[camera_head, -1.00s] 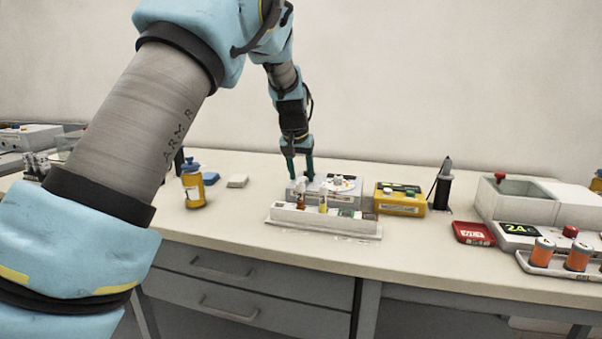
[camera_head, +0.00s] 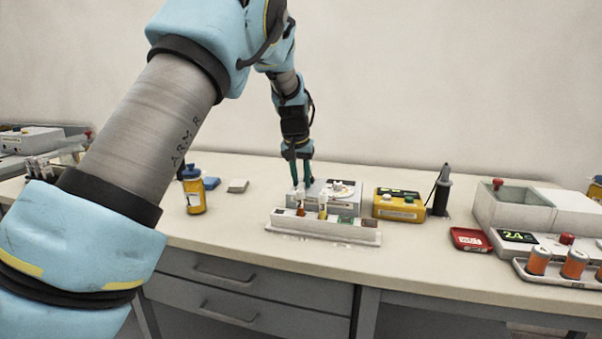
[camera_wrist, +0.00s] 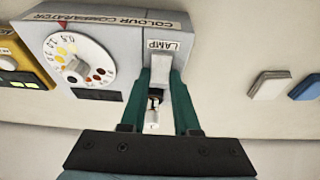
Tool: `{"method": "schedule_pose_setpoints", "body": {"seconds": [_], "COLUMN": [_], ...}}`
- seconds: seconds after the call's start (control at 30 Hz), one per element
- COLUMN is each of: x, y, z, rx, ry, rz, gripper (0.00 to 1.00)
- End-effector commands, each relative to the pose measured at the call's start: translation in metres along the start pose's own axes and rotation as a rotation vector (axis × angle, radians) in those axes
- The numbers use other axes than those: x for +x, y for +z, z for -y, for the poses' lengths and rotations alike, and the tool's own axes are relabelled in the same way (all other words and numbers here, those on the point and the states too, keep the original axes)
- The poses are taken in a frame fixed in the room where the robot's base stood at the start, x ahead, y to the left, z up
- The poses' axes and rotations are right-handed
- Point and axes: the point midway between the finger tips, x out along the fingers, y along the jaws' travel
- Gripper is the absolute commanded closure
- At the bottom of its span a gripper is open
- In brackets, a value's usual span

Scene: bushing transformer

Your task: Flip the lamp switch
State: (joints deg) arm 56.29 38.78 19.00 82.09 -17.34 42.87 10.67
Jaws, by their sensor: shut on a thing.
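The colour comparator is a grey box (camera_head: 340,203) with a round colour dial, standing behind a white vial rack (camera_head: 345,232). In the wrist view its grey top (camera_wrist: 110,32) carries a LAMP label beside the lamp switch (camera_wrist: 152,118), which has a small dark stem and pale tip. My gripper (camera_head: 301,184) reaches down to the comparator's left end. In the wrist view the green fingers of my gripper (camera_wrist: 159,85) stand on both sides of the switch, closed in on it. The exact contact is partly hidden, and the switch's position is unclear.
Two vials stand in the rack, close in front of my gripper. A yellow instrument (camera_head: 400,203) is right of the comparator, with a black stand (camera_head: 440,190) beyond. An amber bottle (camera_head: 194,195) and a white pad (camera_head: 238,186) are left. Bare table lies between pad and comparator.

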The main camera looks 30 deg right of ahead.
Motion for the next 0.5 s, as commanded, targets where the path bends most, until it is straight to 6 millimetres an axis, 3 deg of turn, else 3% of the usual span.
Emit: {"method": "schedule_pose_setpoints", "body": {"seconds": [0.07, 0.5], "x": [-0.0066, -0.0012], "y": [-0.0044, -0.008], "z": [0.0002, 0.0], "rx": [0.0, 0.0], "ry": [0.0, 0.0], "rz": [0.037, 0.212], "gripper": [1.0, 1.0]}}
